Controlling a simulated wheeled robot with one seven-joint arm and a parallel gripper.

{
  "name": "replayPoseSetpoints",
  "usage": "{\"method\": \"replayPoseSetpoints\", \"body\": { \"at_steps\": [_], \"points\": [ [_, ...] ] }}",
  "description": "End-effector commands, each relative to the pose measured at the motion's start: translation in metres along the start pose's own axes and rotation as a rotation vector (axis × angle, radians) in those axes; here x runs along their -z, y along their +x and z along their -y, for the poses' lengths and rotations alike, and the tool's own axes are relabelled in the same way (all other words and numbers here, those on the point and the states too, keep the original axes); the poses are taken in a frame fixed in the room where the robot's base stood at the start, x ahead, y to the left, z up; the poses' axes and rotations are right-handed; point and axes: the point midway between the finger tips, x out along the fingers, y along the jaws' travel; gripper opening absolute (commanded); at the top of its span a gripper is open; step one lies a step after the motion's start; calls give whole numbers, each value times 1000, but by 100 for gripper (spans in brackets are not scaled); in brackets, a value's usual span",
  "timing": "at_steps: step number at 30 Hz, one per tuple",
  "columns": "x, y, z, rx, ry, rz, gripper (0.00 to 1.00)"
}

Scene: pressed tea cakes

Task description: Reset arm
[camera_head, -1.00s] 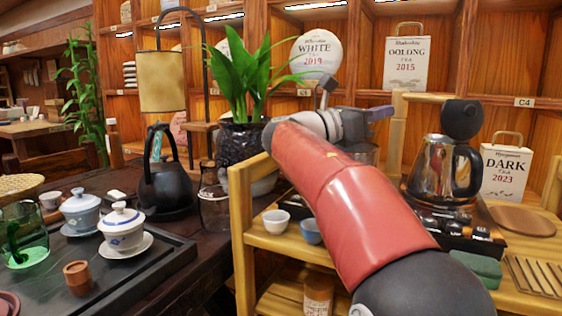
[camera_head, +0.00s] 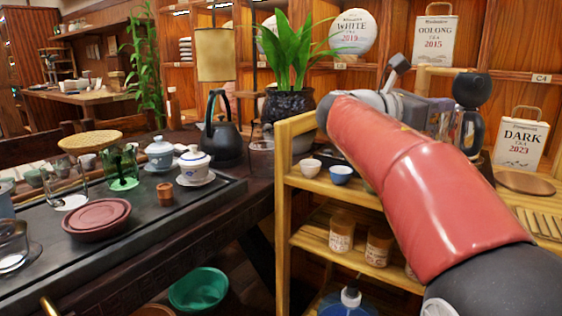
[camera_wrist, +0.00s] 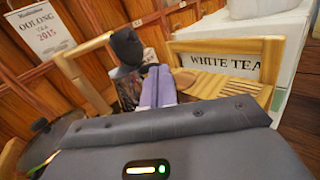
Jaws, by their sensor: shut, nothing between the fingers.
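My red arm reaches over the wooden tea shelf in the head view. My gripper (camera_wrist: 158,88) shows in the wrist view as two purple-grey fingers lying together, shut and empty.
The wooden shelf (camera_head: 283,200) holds two small cups on top and several jars below. A potted plant (camera_head: 288,103) stands behind it. A tea tray (camera_head: 130,232) with gaiwans lies left. Oolong (camera_head: 434,42) and Dark (camera_head: 521,143) packages stand at right.

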Motion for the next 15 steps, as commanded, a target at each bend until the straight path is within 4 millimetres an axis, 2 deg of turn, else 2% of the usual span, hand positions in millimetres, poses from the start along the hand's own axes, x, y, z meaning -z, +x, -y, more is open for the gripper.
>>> {"method": "replayPoseSetpoints", "body": {
  "at_steps": [8,11,15],
  "points": [
    [44,-2,39,-19,221,-248,0],
    [69,-9,60,-4,344,-379,0],
    [115,-32,100,69,583,-615,0]
  ]
}}
